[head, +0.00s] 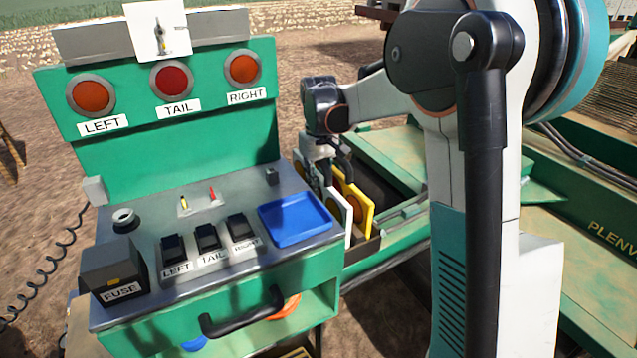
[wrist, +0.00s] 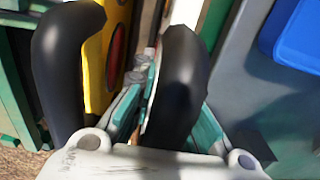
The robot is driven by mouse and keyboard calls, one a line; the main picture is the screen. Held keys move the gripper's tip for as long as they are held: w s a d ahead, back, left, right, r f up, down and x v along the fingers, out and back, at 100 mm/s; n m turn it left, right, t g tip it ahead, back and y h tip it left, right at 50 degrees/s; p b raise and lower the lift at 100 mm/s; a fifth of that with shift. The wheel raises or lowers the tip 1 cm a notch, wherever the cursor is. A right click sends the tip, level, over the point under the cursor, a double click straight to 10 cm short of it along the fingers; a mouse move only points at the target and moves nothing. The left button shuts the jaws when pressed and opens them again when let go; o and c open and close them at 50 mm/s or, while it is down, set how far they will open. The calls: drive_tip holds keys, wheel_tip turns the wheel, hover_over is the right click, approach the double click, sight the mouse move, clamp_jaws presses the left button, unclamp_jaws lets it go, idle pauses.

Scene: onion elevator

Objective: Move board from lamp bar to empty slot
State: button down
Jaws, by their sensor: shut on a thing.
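My gripper (head: 335,170) reaches down beside the green console at a narrow dark box. A yellow board (head: 358,206) and a white board (head: 337,212) stand upright side by side there. In the wrist view, the two black fingers (wrist: 125,85) are shut on a board. The yellow board (wrist: 96,60), with a red round patch, shows between them, and a white edge (wrist: 183,14) shows by the right finger. I cannot tell which board is held; the fingers hide the contact. Three orange-red lamps (head: 172,81) sit in a row on the console's upright panel, labelled LEFT, TAIL and RIGHT.
A blue tray (head: 296,219) sits on the console top, close left of the boards. Switches (head: 207,237) and a FUSE box (head: 113,270) stand farther left. A black handle (head: 243,313) juts from the front. A green machine frame (head: 400,160) lies behind my gripper.

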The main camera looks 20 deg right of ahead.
sight(318, 175)
drive_tip(key=shift+f+b, duration=0.35)
drive_tip(key=shift+f, duration=0.3)
drive_tip(key=c, duration=1.5)
unclamp_jaws()
drive_tip(key=shift+o, duration=0.8)
drive_tip(key=shift+c, duration=0.3)
drive_tip(key=shift+a+r+p, duration=0.1)
drive_tip(key=shift+r+p, duration=0.45)
drive_tip(key=shift+r, duration=0.2)
drive_tip(key=shift+o, duration=0.8)
drive_tip(key=shift+r+p, duration=1.1)
drive_tip(key=shift+r, duration=0.5)
drive_tip(key=shift+r+p, duration=0.75)
drive_tip(key=shift+r, duration=0.4)
